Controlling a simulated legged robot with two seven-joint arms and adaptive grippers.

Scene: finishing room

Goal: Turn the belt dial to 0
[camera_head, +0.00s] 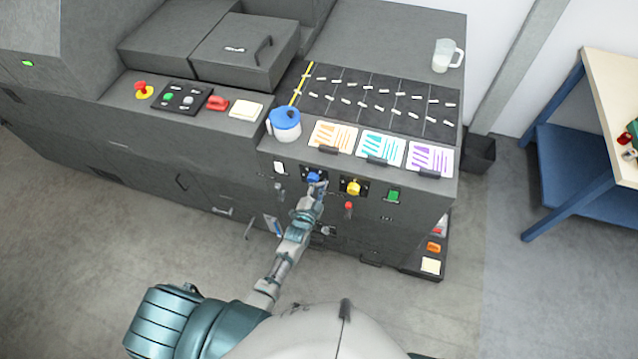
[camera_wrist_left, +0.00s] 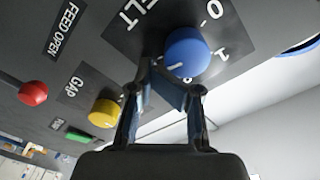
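The belt dial is a round blue knob (camera_wrist_left: 187,52) on a black plate marked "0" and "1", close up in the left wrist view. A short pale mark shows on its lower left face; I cannot tell which number it is set to. In the head view the blue dial (camera_head: 314,177) is on the machine's front, partly covered by my gripper. My left gripper (camera_head: 318,186) is at the dial. In the wrist view its fingers (camera_wrist_left: 166,88) are apart, with their tips just below and left of the knob; contact is unclear. My right gripper is not in view.
A yellow gap dial (camera_head: 352,187) is right of the blue one, with a red knob (camera_head: 348,207) below and a green switch (camera_head: 393,195) farther right. A blue-lidded jug (camera_head: 284,124) stands on the ledge above. A blue-framed table (camera_head: 565,180) is at right.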

